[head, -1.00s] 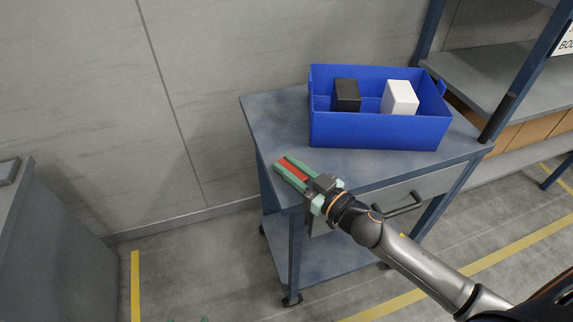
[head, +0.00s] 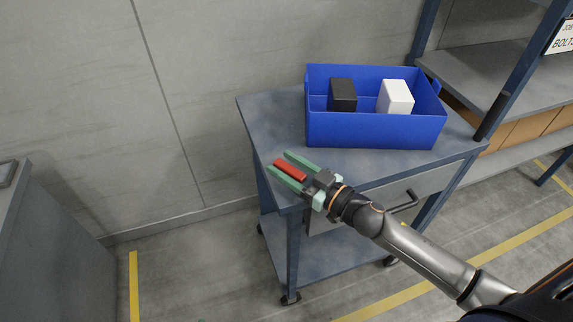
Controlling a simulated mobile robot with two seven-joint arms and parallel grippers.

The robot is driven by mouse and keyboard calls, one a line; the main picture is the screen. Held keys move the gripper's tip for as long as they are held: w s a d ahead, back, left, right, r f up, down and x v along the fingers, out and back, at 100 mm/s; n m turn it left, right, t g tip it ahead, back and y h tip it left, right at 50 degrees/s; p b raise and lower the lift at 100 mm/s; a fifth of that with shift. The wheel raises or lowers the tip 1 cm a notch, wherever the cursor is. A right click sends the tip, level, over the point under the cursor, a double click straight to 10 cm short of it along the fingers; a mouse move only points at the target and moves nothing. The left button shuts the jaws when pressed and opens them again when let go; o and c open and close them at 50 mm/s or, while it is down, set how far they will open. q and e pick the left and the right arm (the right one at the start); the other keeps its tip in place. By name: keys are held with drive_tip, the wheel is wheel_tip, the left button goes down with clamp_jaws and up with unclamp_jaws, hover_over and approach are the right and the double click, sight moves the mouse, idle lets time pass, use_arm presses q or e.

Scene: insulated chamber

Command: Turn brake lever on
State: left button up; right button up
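My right gripper (head: 276,161) is over the near left corner of the cart top. Its two green fingers are spread, with a red block (head: 290,170) between them. The block seems to lie on the cart top, and a gap shows between it and the far finger. No brake lever can be made out. The cart (head: 262,115) stands on casters, and a front caster (head: 290,298) shows at the foot of its near left leg; any lever on it is too small to tell. My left gripper is not in view.
A blue bin (head: 375,130) on the cart holds a black block (head: 342,95) and a white block (head: 396,97). The cart has a drawer handle (head: 405,202). Shelving (head: 485,75) stands to the right, a grey cabinet (head: 50,245) at left. Floor between cabinet and cart is clear.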

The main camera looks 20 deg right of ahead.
drive_tip(key=shift+s, duration=0.1)
drive_tip(key=shift+s+d+f, duration=0.15)
drive_tip(key=shift+s+d, duration=0.15)
drive_tip(key=shift+s, duration=0.25)
drive_tip(key=v, duration=1.1)
drive_tip(key=shift+d, duration=0.1)
